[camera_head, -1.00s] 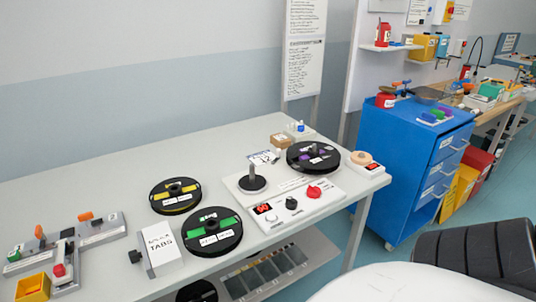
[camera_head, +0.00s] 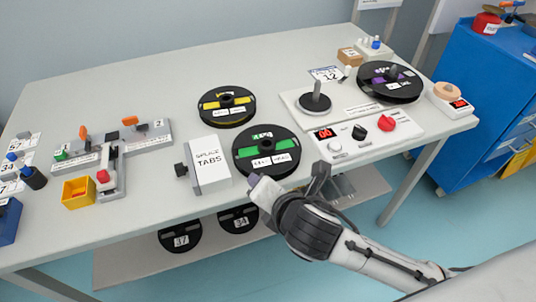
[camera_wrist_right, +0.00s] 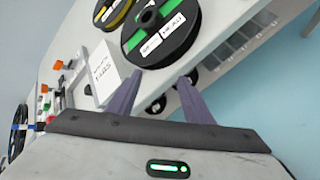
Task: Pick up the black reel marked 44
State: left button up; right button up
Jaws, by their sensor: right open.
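I cannot read a 44 on any reel. On the lower shelf, one black reel (camera_head: 180,238) is labelled 37 and another black reel (camera_head: 240,219) looks labelled 34. On the tabletop are a black reel with yellow (camera_head: 227,106), one with green (camera_head: 266,151) and one with purple (camera_head: 390,82); their small labels are unclear. My right gripper (camera_head: 286,178) is open and empty near the table's front edge, by the green reel. In the wrist view its spread fingers (camera_wrist_right: 160,82) point toward that edge, with parts of dark shelf reels beyond. My left gripper is out of view.
A splice tabs box (camera_head: 208,165) stands left of the green reel. A splicing fixture (camera_head: 110,165) and yellow bin (camera_head: 79,192) are further left. A control panel (camera_head: 360,137) and spindle (camera_head: 315,101) are at right. The lower shelf (camera_head: 130,262) lies under the tabletop edge.

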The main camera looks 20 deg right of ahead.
jog(key=w+d+r+n+t+h, duration=0.2)
jog(key=w+d+r+n, duration=0.1)
jog(key=r+n, duration=0.4)
jog(key=n+b, duration=0.1)
send_near(266, 142)
jog(key=shift+w+d+h, duration=0.2)
jog(key=shift+w+h, duration=0.1)
jog(key=shift+w, duration=0.45)
jog(key=w+f+b, duration=0.1)
jog(key=w+f, duration=0.2)
jog(key=shift+w+d, duration=0.1)
jog(key=shift+w+f, duration=0.2)
jog(key=shift+w, duration=0.25)
jog(key=shift+r, duration=0.1)
jog(key=c, duration=1)
